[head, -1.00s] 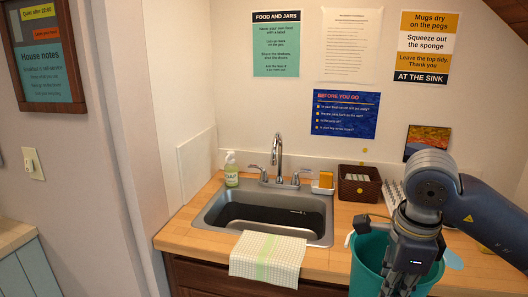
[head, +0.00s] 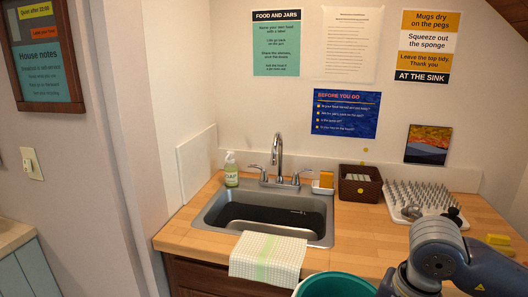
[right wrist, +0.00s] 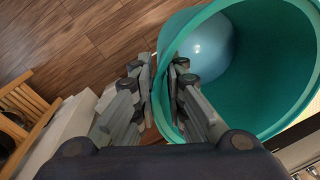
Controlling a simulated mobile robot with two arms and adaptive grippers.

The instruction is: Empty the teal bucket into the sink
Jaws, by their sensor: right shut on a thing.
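The teal bucket (head: 335,287) shows only its upper part at the bottom edge of the head view, in front of the counter and below the sink's right side. In the right wrist view it fills the upper right (right wrist: 265,75), with a smooth pale blue patch inside; I cannot tell whether that is liquid or an object. My right gripper (right wrist: 163,90) is shut on the bucket's wall at the rim, one finger on each side. The steel sink (head: 213,230) is set into the wooden counter, its basin dark inside. My left gripper is not in view.
A checked towel (head: 268,258) hangs over the counter's front edge before the sink. The tap (head: 278,160) stands behind it, with a soap bottle (head: 231,170) at left. A brown basket (head: 360,184) and a pegged drying rack (head: 425,196) stand at right.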

